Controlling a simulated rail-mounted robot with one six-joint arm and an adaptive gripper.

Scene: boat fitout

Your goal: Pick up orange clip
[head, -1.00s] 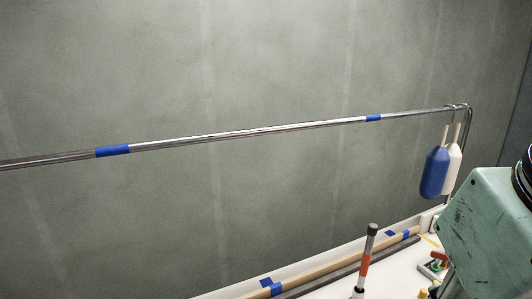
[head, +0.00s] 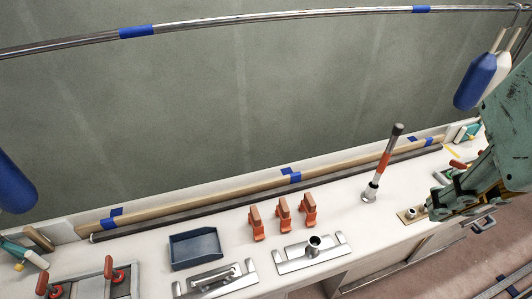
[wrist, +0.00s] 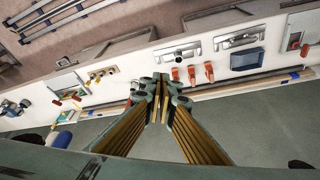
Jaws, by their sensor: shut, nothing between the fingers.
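Three orange clips stand in a row on the white worktop: a left one (head: 257,223), a middle one (head: 283,213) and a right one (head: 309,211). They also show in the wrist view, as a left clip (wrist: 176,74), a middle clip (wrist: 192,74) and a right clip (wrist: 209,71). My gripper (wrist: 160,78) is shut and empty in the wrist view, its fingertips together. It is apart from the clips. In the head view my arm is at the right edge, well to the right of the clips, and the fingertips are hard to make out.
A blue-grey tray (head: 195,249) stands left of the clips. Metal plates (head: 311,254) lie in front. An upright rod with an orange band (head: 382,163) stands to the right. A wooden strip (head: 250,187) and dark bar run behind. A steel rail (head: 270,18) crosses above, with blue fenders (head: 476,80) hanging.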

